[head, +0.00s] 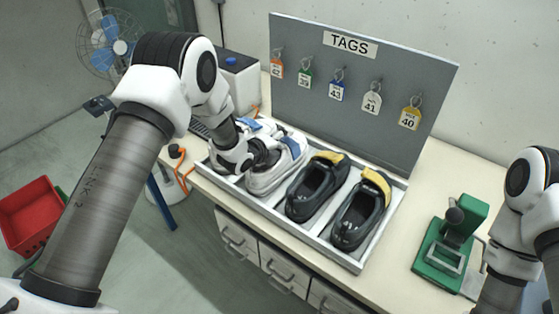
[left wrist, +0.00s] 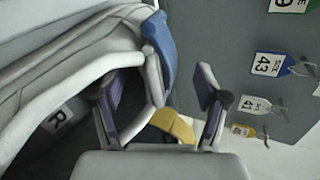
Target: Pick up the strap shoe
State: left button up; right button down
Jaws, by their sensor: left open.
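Two white shoes with blue parts lie at the left end of the grey tray (head: 333,256); the nearer white shoe (head: 270,179) is partly hidden by my left gripper (head: 263,156). In the left wrist view this white shoe (left wrist: 70,85) fills the left side, with a blue heel tab (left wrist: 158,42) and an R label inside. My left gripper (left wrist: 160,100) is open, one finger at the shoe's opening and the other outside the heel. The heel edge shows between the fingers; contact cannot be told. My right gripper is out of view.
Two black shoes with yellow parts, one (head: 311,190) beside the other (head: 358,216), fill the tray's right side. A grey TAGS board (head: 310,105) with several hanging tags stands behind. A green device (head: 449,245) is on the table at right.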

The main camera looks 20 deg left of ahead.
pick_arm(q)
jog(key=shift+p+x, duration=0.35)
jog(key=shift+x, duration=1.4)
jog(key=shift+s, duration=0.2)
grip_shut()
jog(key=shift+w+r, duration=0.1)
